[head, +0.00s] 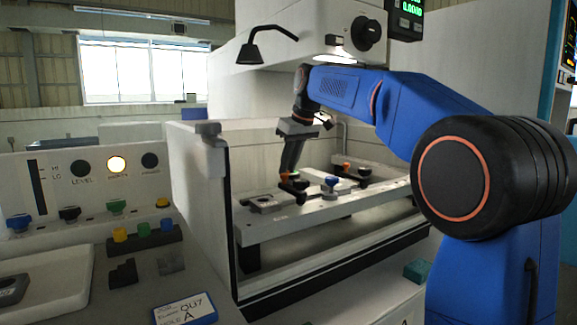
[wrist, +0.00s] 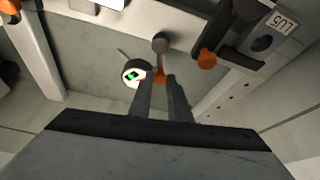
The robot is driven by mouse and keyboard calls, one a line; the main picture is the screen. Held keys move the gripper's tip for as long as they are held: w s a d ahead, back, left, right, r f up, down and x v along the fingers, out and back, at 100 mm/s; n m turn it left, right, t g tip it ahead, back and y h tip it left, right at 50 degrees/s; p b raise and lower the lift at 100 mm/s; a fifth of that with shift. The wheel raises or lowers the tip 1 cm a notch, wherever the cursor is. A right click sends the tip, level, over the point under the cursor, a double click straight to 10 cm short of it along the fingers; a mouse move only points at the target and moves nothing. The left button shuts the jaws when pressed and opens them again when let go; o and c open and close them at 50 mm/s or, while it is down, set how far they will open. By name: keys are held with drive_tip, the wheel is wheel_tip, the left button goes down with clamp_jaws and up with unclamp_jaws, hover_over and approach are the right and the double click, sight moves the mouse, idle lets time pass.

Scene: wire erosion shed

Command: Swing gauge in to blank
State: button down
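The gauge (wrist: 135,73) shows in the wrist view as a small round dial with a pale, partly green face, left of my fingertips. My gripper (wrist: 160,82) has its two fingers either side of an orange knob (wrist: 160,76) below a grey ball-ended post. Whether they pinch it is unclear. In the head view my gripper (head: 288,172) points down over the machine bed, at the orange knob (head: 284,177). A grey plate with a dark opening (head: 262,202) lies on the bed; I cannot tell if it is the blank. The gauge face is not clear in the head view.
A blue knob (head: 332,181) and a second orange knob (head: 346,166) stand right of my gripper on the bed. The tank wall (head: 200,190) rises at left. A lamp (head: 250,52) hangs above. A control panel (head: 90,185) and blue-edged card (head: 185,308) are in front.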

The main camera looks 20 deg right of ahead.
drive_tip(key=shift+m, duration=0.3)
drive_tip(key=shift+w+d+m+h, duration=0.1)
drive_tip(key=shift+d+m+h, duration=0.55)
drive_tip(key=shift+m, duration=1.1)
drive_tip(key=shift+w+d+m+h, duration=0.15)
drive_tip(key=shift+d+m+h, duration=0.45)
drive_tip(key=shift+m, duration=1.1)
drive_tip(key=shift+w+d+m+h, duration=0.1)
drive_tip(key=shift+d+m+h, duration=0.25)
drive_tip(key=shift+m+h, duration=0.95)
drive_tip(key=shift+m+y, duration=0.35)
drive_tip(key=shift+m, duration=0.2)
drive_tip(key=c, duration=1.7)
unclamp_jaws()
drive_tip(key=shift+o, duration=0.2)
drive_tip(key=v, duration=1.7)
drive_tip(key=shift+r, duration=0.2)
drive_tip(key=shift+s+d, duration=0.1)
